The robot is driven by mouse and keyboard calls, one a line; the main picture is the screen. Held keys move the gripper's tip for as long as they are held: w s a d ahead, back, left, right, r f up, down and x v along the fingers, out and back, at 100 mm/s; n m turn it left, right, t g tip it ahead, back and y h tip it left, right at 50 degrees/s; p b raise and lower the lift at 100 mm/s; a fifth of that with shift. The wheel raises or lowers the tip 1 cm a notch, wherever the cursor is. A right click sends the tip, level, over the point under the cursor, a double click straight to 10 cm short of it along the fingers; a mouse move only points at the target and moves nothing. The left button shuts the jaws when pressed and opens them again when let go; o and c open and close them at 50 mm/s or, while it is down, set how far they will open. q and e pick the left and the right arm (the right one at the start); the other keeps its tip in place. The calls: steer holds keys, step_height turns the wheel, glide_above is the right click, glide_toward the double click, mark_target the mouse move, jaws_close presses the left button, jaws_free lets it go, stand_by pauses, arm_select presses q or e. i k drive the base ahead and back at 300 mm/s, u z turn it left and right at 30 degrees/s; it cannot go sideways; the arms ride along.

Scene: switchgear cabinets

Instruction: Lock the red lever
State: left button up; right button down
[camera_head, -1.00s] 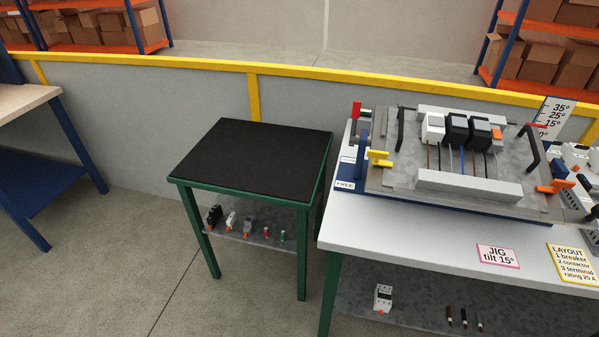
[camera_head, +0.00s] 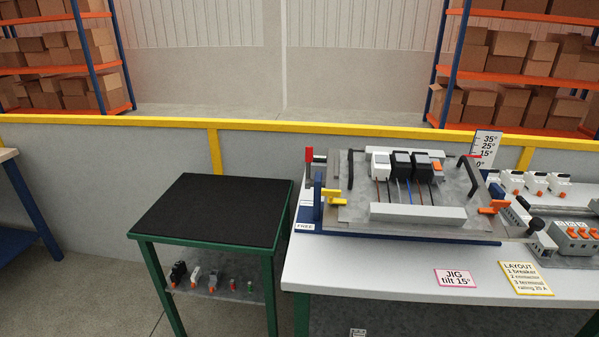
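The red lever (camera_head: 309,155) stands upright at the left rear corner of the tilting jig (camera_head: 350,212), beside a blue post. A small label reading FREE (camera_head: 305,226) sits at the jig's left foot. The jig plate carries a white device and several dark devices with wires below them. A yellow clamp (camera_head: 334,196) is on its left and an orange clamp (camera_head: 493,207) on its right. Neither of my grippers shows in this view.
The jig stands on a white-topped bench (camera_head: 390,262) with a pink JIG tilt 15° card (camera_head: 455,278) and a yellow LAYOUT card (camera_head: 526,278). An angle scale (camera_head: 485,149) stands behind the jig. A black-topped green table (camera_head: 215,210) is at left. More devices (camera_head: 575,238) sit at right.

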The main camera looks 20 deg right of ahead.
mark_target(308, 157)
steer(key=u, duration=1.05)
steer(key=i, duration=0.6)
steer(key=z, duration=0.8)
steer(key=i, duration=0.5)
steer(key=z, duration=0.55)
